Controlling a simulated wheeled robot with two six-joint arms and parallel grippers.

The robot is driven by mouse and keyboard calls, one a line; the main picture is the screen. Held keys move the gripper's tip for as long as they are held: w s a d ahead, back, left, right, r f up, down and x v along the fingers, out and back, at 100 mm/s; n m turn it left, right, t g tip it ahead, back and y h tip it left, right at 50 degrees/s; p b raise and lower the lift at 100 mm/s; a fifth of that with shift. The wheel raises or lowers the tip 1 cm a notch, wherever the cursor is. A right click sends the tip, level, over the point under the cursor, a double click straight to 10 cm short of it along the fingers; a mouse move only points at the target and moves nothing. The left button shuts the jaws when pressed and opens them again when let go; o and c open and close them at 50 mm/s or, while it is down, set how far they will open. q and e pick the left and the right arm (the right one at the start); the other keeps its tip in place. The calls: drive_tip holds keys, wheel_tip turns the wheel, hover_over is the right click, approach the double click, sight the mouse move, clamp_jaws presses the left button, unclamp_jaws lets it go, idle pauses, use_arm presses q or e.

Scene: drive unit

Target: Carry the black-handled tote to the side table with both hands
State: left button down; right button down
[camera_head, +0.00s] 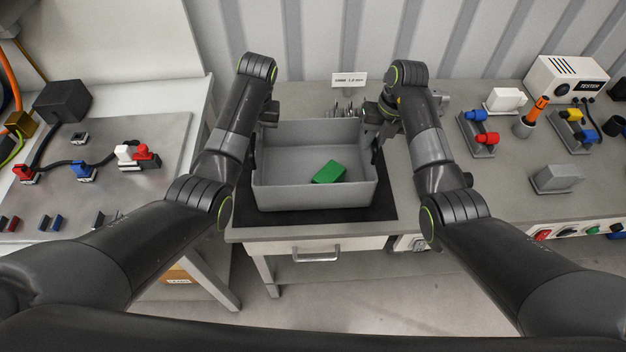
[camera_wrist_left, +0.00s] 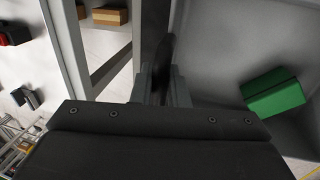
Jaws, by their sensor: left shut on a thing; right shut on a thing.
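The grey open tote (camera_head: 300,197) is at the middle bench, over a black mat (camera_head: 330,220). It looks level; I cannot tell whether it touches the mat. A green block (camera_head: 329,172) lies inside, also seen in the left wrist view (camera_wrist_left: 273,92). My left gripper (camera_head: 264,122) is shut on the tote's left black handle, which shows as a dark bar (camera_wrist_left: 163,62) in the left wrist view. My right gripper (camera_head: 376,128) is shut on the right black handle (camera_head: 376,152). The arms partly hide both grips.
A left table (camera_head: 160,190) holds a grey panel with connectors and cables, with a gap before the bench. On the right stand a white tester (camera_head: 568,78), coloured connectors and a cup with an orange tool (camera_head: 534,115). A small sign (camera_head: 349,79) stands behind the tote.

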use_arm(q)
drive_tip(key=shift+a+f+b, duration=0.15)
drive_tip(key=shift+f+b, duration=0.2)
drive_tip(key=shift+f, duration=0.15)
use_arm(e)
drive_tip(key=shift+w+d+f, duration=0.1)
drive_tip(key=shift+d+f, duration=0.05)
drive_tip(key=shift+f, duration=0.3)
use_arm(q)
drive_tip(key=c, duration=1.8)
unclamp_jaws()
use_arm(e)
drive_tip(key=c, duration=1.8)
unclamp_jaws()
drive_tip(key=shift+f, duration=0.1)
use_arm(q)
drive_tip(key=o, duration=0.4)
use_arm(e)
drive_tip(key=o, duration=0.4)
use_arm(q)
drive_tip(key=shift+r, duration=0.1)
use_arm(e)
drive_tip(key=shift+r, duration=0.2)
